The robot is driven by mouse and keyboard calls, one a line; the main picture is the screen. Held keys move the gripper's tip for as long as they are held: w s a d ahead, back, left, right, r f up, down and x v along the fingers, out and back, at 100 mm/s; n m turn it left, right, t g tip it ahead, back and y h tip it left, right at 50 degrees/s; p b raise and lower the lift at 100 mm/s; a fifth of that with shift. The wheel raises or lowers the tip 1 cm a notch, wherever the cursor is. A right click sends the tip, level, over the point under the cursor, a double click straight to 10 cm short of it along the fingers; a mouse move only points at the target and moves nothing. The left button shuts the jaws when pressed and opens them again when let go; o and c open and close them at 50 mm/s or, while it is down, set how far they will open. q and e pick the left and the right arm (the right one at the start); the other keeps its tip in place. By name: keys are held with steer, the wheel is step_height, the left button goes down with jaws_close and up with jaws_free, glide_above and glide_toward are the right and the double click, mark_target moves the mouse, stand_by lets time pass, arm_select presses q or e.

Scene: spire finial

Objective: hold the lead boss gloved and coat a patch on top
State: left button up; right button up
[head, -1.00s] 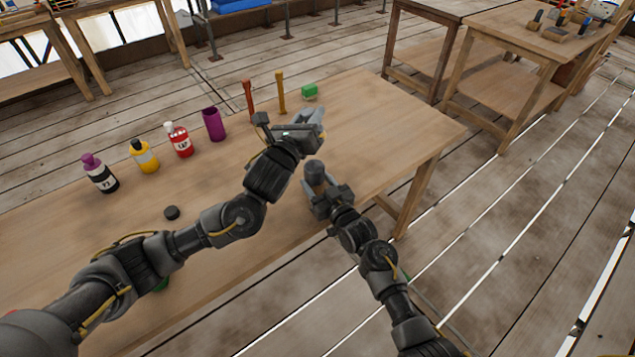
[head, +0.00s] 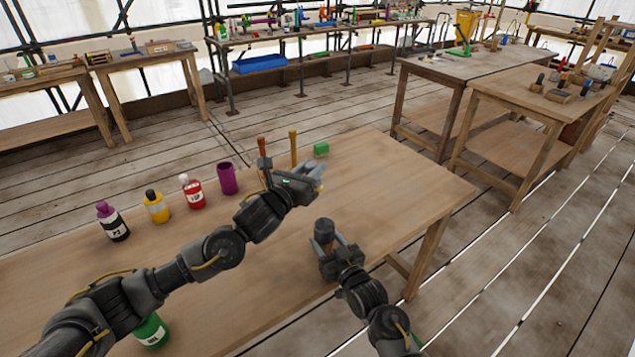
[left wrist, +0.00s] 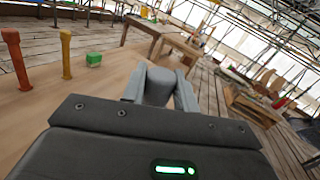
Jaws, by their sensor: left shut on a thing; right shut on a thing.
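In the head view this thing is hard to tell from the fingers. My right gripper (head: 334,252) is lower and nearer, shut on an upright dark grey cylinder (head: 324,228) with a rounded top. I cannot tell for sure which of the two is the lead boss. The two held things are apart. No coated patch can be made out on either.
On the wooden table (head: 400,190) stand purple-capped (head: 113,224), yellow (head: 156,207) and red (head: 193,192) bottles, a purple cup (head: 227,178), a red-brown stick (head: 262,147), an ochre stick (head: 293,148) and a green block (head: 321,150). A green bottle (head: 152,332) is near my left arm. The table's right part is clear.

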mark_target(323, 222)
arm_select(q)
steer(key=s+d+f+m+g+h, duration=0.3)
steer(key=f+m+g+h, duration=0.1)
steer(key=m+g+h, duration=0.1)
steer(key=shift+s+m, duration=0.2)
steer(key=shift+m, duration=0.7)
steer(key=shift+d+f, duration=0.1)
steer(key=shift+f, duration=0.05)
steer(key=shift+f, duration=1.75)
steer(key=shift+f, duration=0.65)
steer(key=shift+w, duration=0.2)
steer(key=shift+w, duration=0.35)
